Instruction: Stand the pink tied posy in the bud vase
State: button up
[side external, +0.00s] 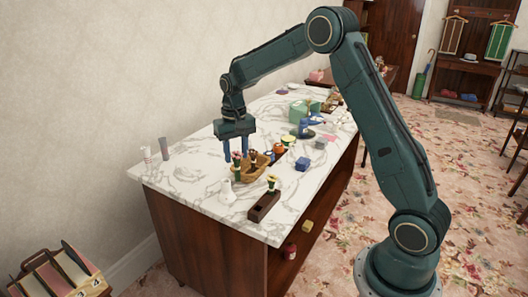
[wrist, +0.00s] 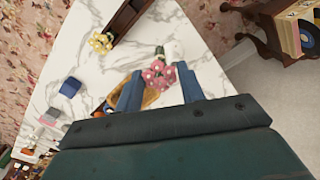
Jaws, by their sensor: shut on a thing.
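The pink posy (wrist: 158,73) is between my gripper's fingers (wrist: 159,72) in the wrist view, its green stem pointing away toward the counter. In the side view my gripper (side external: 240,156) hangs fingers down over the counter, shut on the posy (side external: 237,157), with its blooms near the fingertips. A small white vase (side external: 228,192), which looks like the bud vase, stands upright on the marble, below and in front of the posy. It also shows in the wrist view (wrist: 175,48), just beyond the posy. The posy's lower stem is hard to make out.
A tan basket (side external: 246,177) with other flowers stands close to the posy. A dark wooden tray (side external: 263,206) with a pale yellow flower lies to the right. A blue block (side external: 302,164) and several objects stand farther back. Two slim upright items (side external: 164,149) stand left.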

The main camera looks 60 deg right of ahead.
jog(key=w+r, duration=0.4)
jog(key=w, duration=0.1)
jog(key=shift+w+d+r, duration=0.25)
jog(key=shift+d, duration=0.05)
jog(key=shift+f, duration=0.1)
jog(key=shift+f, duration=2.8)
jog(key=shift+f, duration=2.55)
dwell(0.5)
jog(key=o, duration=0.9)
jog(key=shift+r, duration=0.1)
